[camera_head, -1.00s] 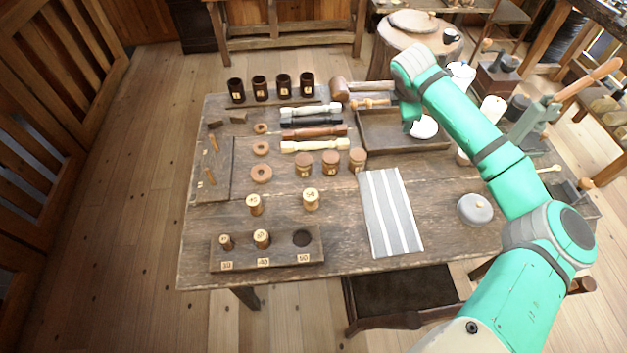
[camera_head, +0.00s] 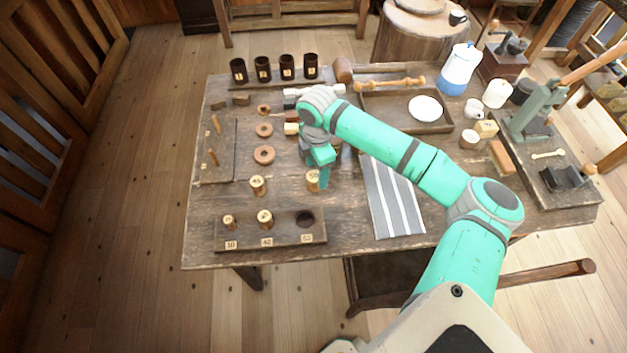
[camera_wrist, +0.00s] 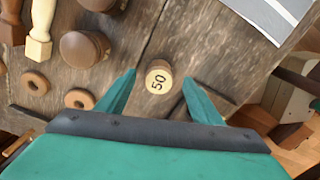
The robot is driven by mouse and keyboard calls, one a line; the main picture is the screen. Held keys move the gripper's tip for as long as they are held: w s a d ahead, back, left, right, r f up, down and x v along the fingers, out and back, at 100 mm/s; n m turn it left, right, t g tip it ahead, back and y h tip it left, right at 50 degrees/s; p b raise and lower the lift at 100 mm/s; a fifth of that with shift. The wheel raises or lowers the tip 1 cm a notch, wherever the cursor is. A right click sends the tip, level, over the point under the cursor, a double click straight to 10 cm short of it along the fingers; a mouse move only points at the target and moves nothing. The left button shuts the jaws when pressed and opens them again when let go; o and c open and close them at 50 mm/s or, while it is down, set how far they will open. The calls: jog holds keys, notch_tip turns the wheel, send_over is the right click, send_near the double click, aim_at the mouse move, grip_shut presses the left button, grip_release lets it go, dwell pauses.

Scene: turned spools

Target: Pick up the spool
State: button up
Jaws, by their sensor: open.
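A light wooden spool (camera_head: 313,181) marked 50 stands on the table just below my gripper (camera_head: 319,176) in the head view. The wrist view shows the same spool (camera_wrist: 158,79) from above, between and slightly beyond the two spread fingertips. My gripper (camera_wrist: 158,80) is open and holds nothing. Another spool marked 45 (camera_head: 258,186) stands to the left. A rack (camera_head: 285,236) with labels 30, 40 and 50 holds two spools in its left and middle places. Its right hole (camera_head: 305,217) is empty.
Wooden rings (camera_head: 264,155) lie left of my gripper. A striped cloth (camera_head: 391,200) lies to the right. Dark numbered cups (camera_head: 263,70) stand at the back. A tray (camera_head: 440,125) holds a white dish. My forearm hides part of the table middle.

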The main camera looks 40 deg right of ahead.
aim_at(314, 176)
jog(key=shift+a+f, duration=0.15)
jog(key=shift+f, duration=1.15)
jog(key=shift+a+f, duration=0.1)
jog(key=shift+f, duration=1.2)
jog(key=c, duration=1.1)
